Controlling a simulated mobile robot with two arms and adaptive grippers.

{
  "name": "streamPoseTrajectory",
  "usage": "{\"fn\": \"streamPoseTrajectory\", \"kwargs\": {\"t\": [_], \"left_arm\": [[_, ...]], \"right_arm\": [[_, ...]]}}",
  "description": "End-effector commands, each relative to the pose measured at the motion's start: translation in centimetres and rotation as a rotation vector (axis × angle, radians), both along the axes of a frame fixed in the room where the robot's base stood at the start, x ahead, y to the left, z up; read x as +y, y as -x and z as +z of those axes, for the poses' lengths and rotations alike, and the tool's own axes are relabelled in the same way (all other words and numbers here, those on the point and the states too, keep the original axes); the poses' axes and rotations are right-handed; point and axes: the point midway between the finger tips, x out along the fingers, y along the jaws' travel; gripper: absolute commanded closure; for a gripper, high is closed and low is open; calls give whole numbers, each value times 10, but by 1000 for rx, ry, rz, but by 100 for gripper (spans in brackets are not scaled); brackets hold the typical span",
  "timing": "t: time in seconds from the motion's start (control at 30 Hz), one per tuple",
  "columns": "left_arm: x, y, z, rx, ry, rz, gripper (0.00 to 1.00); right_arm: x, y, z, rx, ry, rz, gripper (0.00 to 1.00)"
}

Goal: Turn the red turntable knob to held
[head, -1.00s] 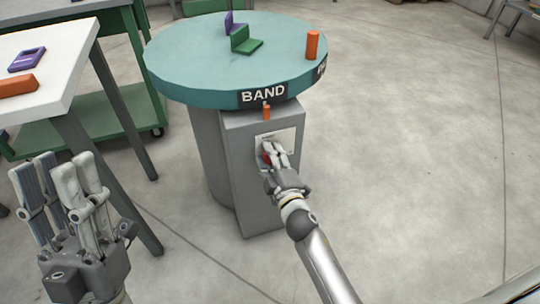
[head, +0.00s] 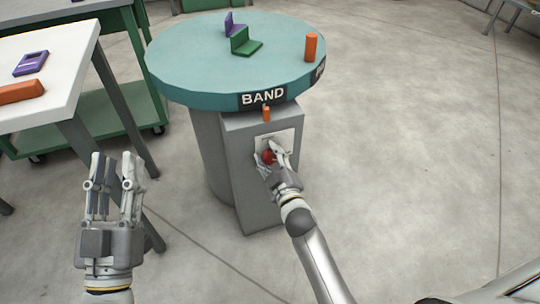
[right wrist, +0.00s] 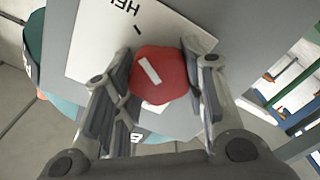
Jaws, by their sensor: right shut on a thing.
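The red turntable knob (head: 268,156) sits on a white plate (head: 288,136) on the front of the grey pedestal. In the right wrist view the red knob (right wrist: 158,74) carries a white line slanting from upper left to lower right. The plate there (right wrist: 90,42) shows upside-down lettering starting "HEL" and a short black tick above the knob. My right gripper (head: 273,159) has its fingers on opposite sides of the knob and is shut on it; it also shows in the right wrist view (right wrist: 165,73). My left gripper (head: 113,160) is open, empty and away from the pedestal.
The teal turntable (head: 180,82) above bears a green bracket (head: 245,43), a purple bracket (head: 231,24) and an orange cylinder (head: 311,47). An orange pointer (head: 266,114) stands below the BAND label. A white table (head: 60,65) is at left.

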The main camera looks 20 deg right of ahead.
Motion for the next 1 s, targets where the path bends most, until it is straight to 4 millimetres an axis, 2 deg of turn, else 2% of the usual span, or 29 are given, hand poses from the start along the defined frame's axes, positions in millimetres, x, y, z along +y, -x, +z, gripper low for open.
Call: {"fn": "streamPoseTrajectory", "kwargs": {"t": [0.27, 0.3, 0.43, 0.77, 0.87, 1.0], "left_arm": [[0, 0, 0, 0, 0, 0, 69], [0, 0, 0, 0, 0, 0, 69], [0, 0, 0, -1, 0, 0, 69], [0, 0, 0, -1, 0, 0, 69], [0, 0, 0, -1, 0, 0, 69], [0, 0, 0, -1, 0, 0, 69]], "right_arm": [[0, 1, -2, 4, -5, 0, 85], [0, 1, -2, 4, -5, 0, 56], [0, 1, -2, 3, -3, 0, 39], [0, 1, -1, 1, -2, 0, 39], [0, 7, -1, 1, -2, 0, 39], [-1, 26, -2, 4, -1, 0, 39]]}}
